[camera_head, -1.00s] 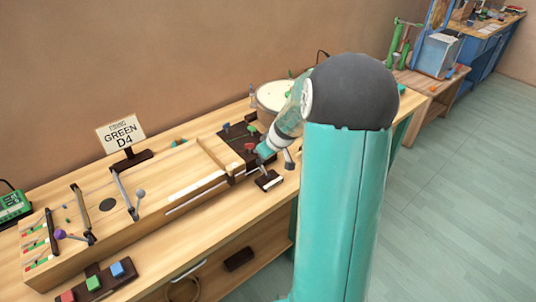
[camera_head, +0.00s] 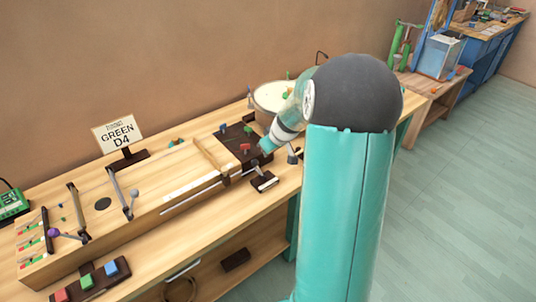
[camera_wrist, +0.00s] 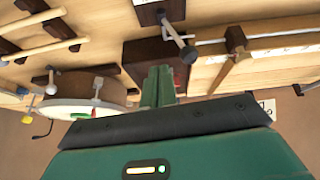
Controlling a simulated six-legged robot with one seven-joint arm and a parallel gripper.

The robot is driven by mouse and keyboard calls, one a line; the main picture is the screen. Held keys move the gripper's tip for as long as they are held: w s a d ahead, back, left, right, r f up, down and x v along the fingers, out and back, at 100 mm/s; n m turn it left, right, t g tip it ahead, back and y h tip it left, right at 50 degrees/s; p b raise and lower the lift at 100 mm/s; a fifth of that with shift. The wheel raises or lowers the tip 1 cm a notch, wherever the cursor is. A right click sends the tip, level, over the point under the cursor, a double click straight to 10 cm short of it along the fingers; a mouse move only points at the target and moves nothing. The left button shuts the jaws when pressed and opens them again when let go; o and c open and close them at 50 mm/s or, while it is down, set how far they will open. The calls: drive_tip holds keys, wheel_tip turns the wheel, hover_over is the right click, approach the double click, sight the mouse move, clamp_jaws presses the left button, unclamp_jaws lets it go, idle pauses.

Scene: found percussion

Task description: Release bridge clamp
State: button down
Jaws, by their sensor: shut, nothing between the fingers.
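The long wooden string board (camera_head: 175,190) lies on the bench, with dark bridge bars and levers across it. One lever ends in a grey ball (camera_head: 133,193), another in a purple ball (camera_head: 53,232). Near the board's right end a small lever stands on a dark base (camera_head: 264,181). I cannot tell for certain which part is the bridge clamp. My gripper (camera_head: 262,150) is shut and empty beside the dark panel; its green fingers show in the wrist view (camera_wrist: 158,80).
The dark panel holds a red block (camera_head: 245,147) and other coloured blocks. A round drum (camera_head: 270,96) stands behind it, also in the wrist view (camera_wrist: 85,112). A "GREEN D4" sign (camera_head: 120,134) stands behind the board. A block tray (camera_head: 90,282) lies at the front left.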

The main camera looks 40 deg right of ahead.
drive_tip(key=a+v, duration=0.1)
drive_tip(key=v, duration=0.9)
drive_tip(key=shift+s+a+r, duration=0.1)
drive_tip(key=shift+r, duration=0.05)
drive_tip(key=s+a+r, duration=0.4)
drive_tip(key=a, duration=0.5)
drive_tip(key=s+a+r, duration=0.3)
drive_tip(key=a, duration=0.6)
drive_tip(key=s+a+r+m, duration=0.1)
drive_tip(key=s+a, duration=0.7)
drive_tip(key=s, duration=0.4)
drive_tip(key=shift+r, duration=0.35)
